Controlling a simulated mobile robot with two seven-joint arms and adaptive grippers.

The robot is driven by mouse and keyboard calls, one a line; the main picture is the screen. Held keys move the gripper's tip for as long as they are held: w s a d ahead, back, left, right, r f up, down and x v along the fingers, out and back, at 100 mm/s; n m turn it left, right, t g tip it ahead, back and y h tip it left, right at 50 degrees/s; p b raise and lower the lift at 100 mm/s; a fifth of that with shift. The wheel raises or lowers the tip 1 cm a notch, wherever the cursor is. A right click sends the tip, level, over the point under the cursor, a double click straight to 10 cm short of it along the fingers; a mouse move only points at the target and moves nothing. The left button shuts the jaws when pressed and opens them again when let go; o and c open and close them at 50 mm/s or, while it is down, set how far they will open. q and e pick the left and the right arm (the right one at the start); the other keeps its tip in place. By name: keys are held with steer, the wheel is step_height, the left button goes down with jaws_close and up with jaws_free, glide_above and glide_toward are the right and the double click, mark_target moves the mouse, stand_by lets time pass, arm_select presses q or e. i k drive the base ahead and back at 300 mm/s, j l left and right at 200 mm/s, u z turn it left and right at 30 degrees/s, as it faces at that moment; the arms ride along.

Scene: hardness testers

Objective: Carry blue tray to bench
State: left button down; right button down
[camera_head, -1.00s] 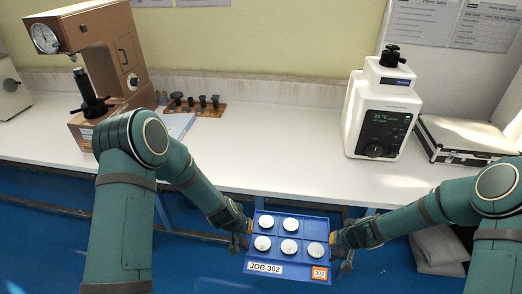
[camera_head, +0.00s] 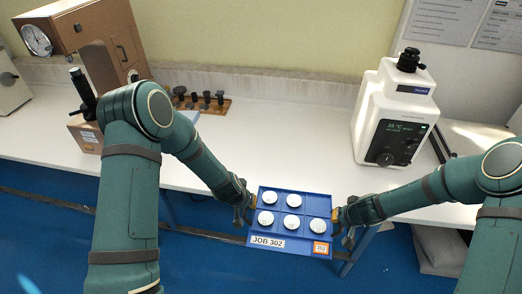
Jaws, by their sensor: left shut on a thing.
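The blue tray (camera_head: 264,230) is held level between my two arms, in front of the bench's front edge. It carries several round pale discs (camera_head: 292,200) in its compartments, and its front bears a "JOB 302" label and an orange tag. My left gripper (camera_head: 248,207) is shut on the tray's left side. My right gripper (camera_head: 338,217) is at the tray's right side; its fingers are small and partly hidden, so their closure is unclear. The white bench (camera_head: 280,130) lies just beyond the tray.
A brown hardness tester (camera_head: 80,40) stands at the bench's left, with a wooden rack of dark parts (camera_head: 205,103) beside it. A white tester (camera_head: 393,115) stands at the right, near a case (camera_head: 470,140). The bench middle is clear.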

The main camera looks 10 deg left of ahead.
mark_target(263, 158)
steer(key=i+j, duration=0.4)
steer(key=i, duration=0.15)
steer(key=i+j, duration=0.4)
steer(key=i, duration=0.15)
